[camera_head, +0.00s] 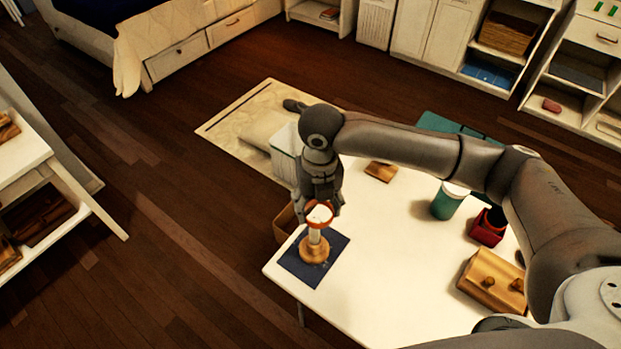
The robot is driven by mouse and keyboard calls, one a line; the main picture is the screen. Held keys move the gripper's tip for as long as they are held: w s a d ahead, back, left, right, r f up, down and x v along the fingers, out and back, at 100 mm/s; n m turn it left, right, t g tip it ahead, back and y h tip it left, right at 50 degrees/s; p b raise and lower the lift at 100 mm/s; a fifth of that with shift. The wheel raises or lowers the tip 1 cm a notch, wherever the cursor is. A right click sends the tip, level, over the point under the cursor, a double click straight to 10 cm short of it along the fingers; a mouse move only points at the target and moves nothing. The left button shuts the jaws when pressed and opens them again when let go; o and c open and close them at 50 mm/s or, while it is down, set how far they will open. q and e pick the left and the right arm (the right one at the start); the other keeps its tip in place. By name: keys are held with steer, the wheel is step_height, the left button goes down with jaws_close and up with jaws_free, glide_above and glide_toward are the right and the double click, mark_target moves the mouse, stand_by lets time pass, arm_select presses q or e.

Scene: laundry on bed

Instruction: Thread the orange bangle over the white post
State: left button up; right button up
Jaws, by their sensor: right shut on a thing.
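The white post (315,237) stands upright on a round wooden base (314,252), on a dark blue mat (301,273) at the table's near left corner. The orange bangle (319,223) is at the upper end of the post, roughly level and lined up with it in the picture. I cannot tell whether it is around the post's top or just above it. My right gripper (322,203) points down from above and is shut on the bangle's far side. The fingertips are small and partly merged with the bangle. My left gripper is out of view.
On the white table (390,262) are a wooden block (381,171), a green cup with a white lid (447,204), a red object (487,228) and a wooden box (490,284). The table's middle is clear. A white bin (285,155) stands beyond the table's far left edge.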

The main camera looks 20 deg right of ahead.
mark_target(313, 220)
steer(key=w+n, duration=0.1)
steer(key=n+p, duration=0.1)
steer(key=n, duration=0.1)
steer(key=shift+w+a+r, duration=0.15)
steer(key=shift+w+r, duration=0.2)
steer(key=shift+w, duration=0.05)
steer(key=shift+w+f+n, duration=0.1)
steer(key=shift+n, duration=0.2)
steer(key=shift+f+b, duration=0.9)
steer(key=shift+b, duration=0.1)
step_height(313, 220, down, 4)
steer(key=b, duration=0.4)
steer(key=shift+f, duration=0.4)
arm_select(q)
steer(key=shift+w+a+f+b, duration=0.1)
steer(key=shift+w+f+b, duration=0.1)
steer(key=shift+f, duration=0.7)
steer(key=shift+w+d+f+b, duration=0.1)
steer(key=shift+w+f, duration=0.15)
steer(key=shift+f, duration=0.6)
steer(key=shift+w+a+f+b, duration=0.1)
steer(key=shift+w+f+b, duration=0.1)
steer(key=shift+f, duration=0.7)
arm_select(e)
steer(key=shift+f, duration=1.35)
steer(key=o, duration=0.9)
